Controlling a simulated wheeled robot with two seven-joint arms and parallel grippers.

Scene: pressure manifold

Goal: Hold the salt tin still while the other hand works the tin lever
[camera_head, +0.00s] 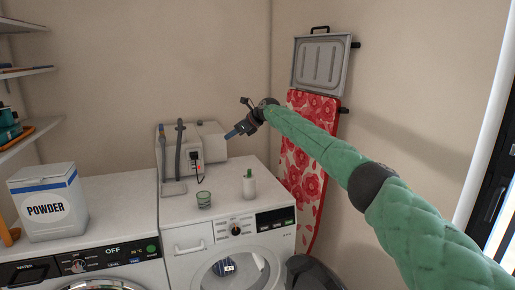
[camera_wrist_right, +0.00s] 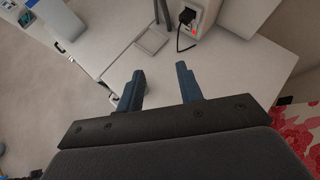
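I cannot make out which thing is the salt tin or its lever. A small round greenish container (camera_head: 204,200) stands on the right-hand washing machine, and a small white bottle (camera_head: 249,186) with a dark top is to its right. My right gripper (camera_head: 232,134) is in the air, above and behind the bottle in the picture. In the right wrist view my right gripper (camera_wrist_right: 160,72) has its two blue fingers well apart with nothing between them. My left gripper is not in view.
A white unit (camera_head: 216,143) with grey upright parts and a black plug (camera_head: 194,156) stands at the back of the washing machine (camera_head: 185,211). A POWDER box (camera_head: 45,211) is at left. A red floral ironing board (camera_head: 296,175) leans on the wall. The machine's front top is mostly clear.

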